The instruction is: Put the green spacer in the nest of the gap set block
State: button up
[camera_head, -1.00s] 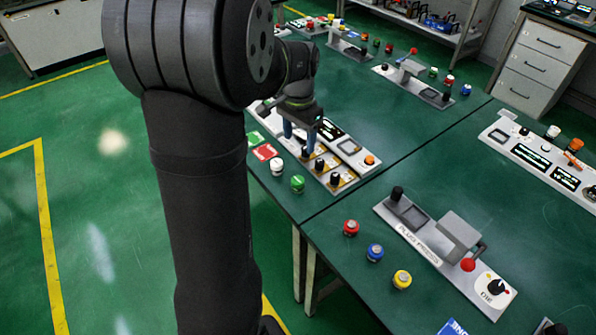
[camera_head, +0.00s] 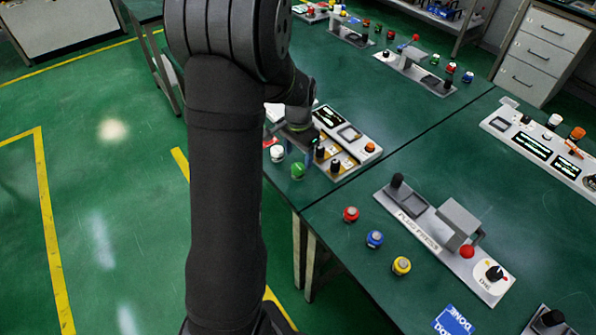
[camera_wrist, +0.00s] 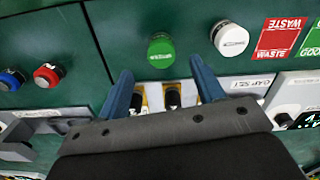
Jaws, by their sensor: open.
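The green spacer (camera_head: 298,170) is a short round piece standing on the green table near its front edge. In the wrist view it (camera_wrist: 161,50) lies just beyond my open fingertips, between their lines. My gripper (camera_wrist: 161,70) has two blue fingers spread wide with nothing between them. In the head view my gripper (camera_head: 297,151) hangs just behind the green spacer. The gap set block (camera_wrist: 252,84) lies under my gripper, with its label partly covered. In the head view its panel (camera_head: 349,172) shows black knobs and yellow patches. I cannot make out its nest clearly.
A white spacer (camera_head: 277,154) stands beside the green one. Red WASTE (camera_wrist: 279,38) and green GOOD (camera_wrist: 313,42) pads lie beyond it. Red, blue and yellow pieces (camera_head: 375,239) stand by the plug press (camera_head: 420,229). A table seam lies between the stations.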

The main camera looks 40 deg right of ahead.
aim_at(298, 167)
notch_tip(298, 167, down, 6)
jog(key=shift+w+r, duration=0.1)
jog(key=shift+r, duration=0.05)
dwell(0.3)
jog(key=c, duration=1.3)
jog(key=shift+r, duration=0.15)
